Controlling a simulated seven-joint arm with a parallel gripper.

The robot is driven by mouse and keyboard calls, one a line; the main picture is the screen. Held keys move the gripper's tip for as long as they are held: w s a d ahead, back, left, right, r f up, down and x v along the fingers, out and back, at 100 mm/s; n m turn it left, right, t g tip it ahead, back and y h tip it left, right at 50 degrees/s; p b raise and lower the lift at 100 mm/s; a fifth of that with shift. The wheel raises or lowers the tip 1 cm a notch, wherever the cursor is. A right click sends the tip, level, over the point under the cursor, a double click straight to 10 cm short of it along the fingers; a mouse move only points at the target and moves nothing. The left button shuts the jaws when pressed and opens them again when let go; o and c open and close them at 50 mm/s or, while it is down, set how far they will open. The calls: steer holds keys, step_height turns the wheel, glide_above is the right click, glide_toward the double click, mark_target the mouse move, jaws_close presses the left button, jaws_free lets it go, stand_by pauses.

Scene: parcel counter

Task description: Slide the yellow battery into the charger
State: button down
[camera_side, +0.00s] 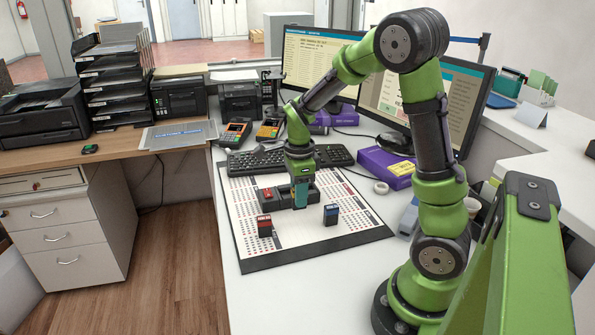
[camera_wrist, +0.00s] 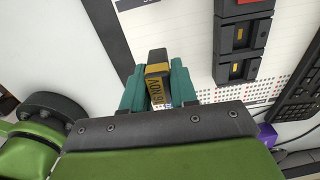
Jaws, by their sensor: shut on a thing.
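The yellow battery (camera_wrist: 157,88), with a dark end and dark lettering, is held between my gripper's teal fingers (camera_wrist: 158,82) in the wrist view. In the side view my gripper (camera_side: 299,197) points down in front of the charger and hides the battery. The black charger (camera_side: 281,200) lies on a white printed mat. It shows in the wrist view (camera_wrist: 249,45) to the right of the battery, with a gap between them in the picture. Two of its bays look empty, and a red battery (camera_side: 267,193) sits in its left bay in the side view.
A loose red battery (camera_side: 265,228) and a blue battery (camera_side: 331,215) stand on the mat (camera_side: 300,244) in front of the charger. A keyboard (camera_side: 255,161) lies behind it. A purple box (camera_side: 386,166) and a tape roll (camera_side: 381,187) are to the right.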

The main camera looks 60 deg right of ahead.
mark_target(289, 196)
steer(key=shift+s+d+r, duration=0.2)
steer(key=shift+d+r, duration=0.35)
steer(key=shift+r, duration=0.3)
steer(key=shift+m, duration=0.5)
steer(key=w+d, duration=0.1)
steer(key=d, duration=0.2)
steer(key=w+d, duration=0.1)
steer(key=d, duration=0.3)
steer(key=w+d+f, duration=0.1)
steer(key=d, duration=0.2)
steer(key=shift+d, duration=0.3)
steer(key=shift+w+d+f+n, duration=0.4)
steer(key=shift+w+f, duration=0.15)
steer(key=shift+f, duration=0.15)
steer(key=shift+w+d+f+n, duration=0.3)
steer(key=shift+w+d+f, duration=0.15)
steer(key=shift+f, duration=0.25)
steer(key=shift+f, duration=1.35)
